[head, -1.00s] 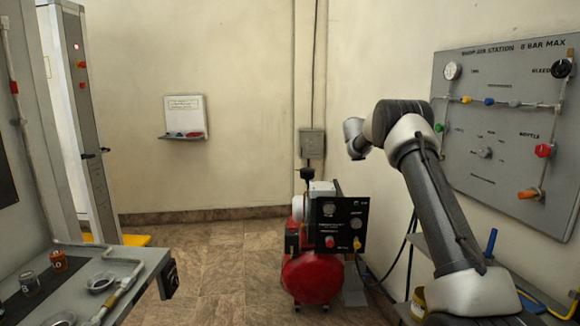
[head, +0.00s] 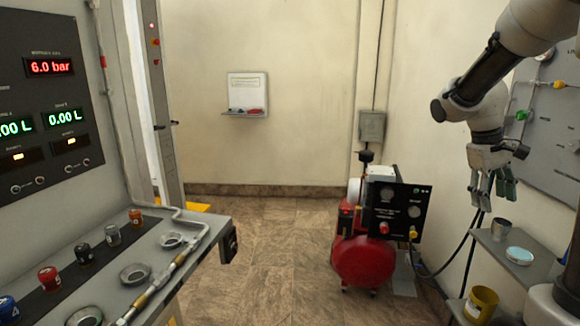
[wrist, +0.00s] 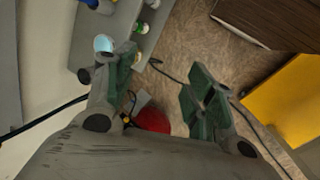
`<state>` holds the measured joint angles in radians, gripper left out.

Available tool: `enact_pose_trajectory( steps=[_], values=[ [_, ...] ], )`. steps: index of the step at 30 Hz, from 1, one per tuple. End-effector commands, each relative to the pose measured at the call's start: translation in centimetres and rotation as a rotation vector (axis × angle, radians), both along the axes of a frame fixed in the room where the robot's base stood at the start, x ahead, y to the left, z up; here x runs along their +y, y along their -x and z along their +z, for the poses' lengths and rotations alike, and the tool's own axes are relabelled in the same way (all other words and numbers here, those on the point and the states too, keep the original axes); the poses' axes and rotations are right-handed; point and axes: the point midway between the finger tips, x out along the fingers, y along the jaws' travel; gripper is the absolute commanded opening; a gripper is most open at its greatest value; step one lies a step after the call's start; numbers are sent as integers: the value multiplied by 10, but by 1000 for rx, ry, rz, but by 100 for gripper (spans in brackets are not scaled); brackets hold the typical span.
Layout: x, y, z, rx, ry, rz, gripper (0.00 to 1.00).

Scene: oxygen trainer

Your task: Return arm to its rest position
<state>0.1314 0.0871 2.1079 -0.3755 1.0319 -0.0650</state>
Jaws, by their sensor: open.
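My gripper (head: 492,188) hangs at the right of the head view, fingers pointing down, in front of the wall panel and above the shelf. Its green-padded fingers are apart with nothing between them. In the wrist view my gripper (wrist: 158,95) also shows spread, with floor and part of the red compressor (wrist: 150,118) visible beyond the gap. My arm is folded, coming in from the upper right of the head view.
A yellow cup (head: 481,303) stands lower. The red compressor (head: 362,261) stands left of the shelf. A console (head: 190,246) is at left; the middle floor is clear.

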Motion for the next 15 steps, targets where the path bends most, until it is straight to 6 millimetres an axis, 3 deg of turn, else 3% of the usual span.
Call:
enact_pose_trajectory(
  steps=[1, 3, 9, 12, 15],
  values=[
    [19, 27, 6, -48, -47, -41, 54],
    [44, 60, 8, -106, -115, -94, 54],
    [99, 143, 10, -257, -274, -165, 54],
    [114, 171, 13, -325, -315, -155, 54],
    [118, 183, 22, -395, -322, -128, 54]
  ],
)
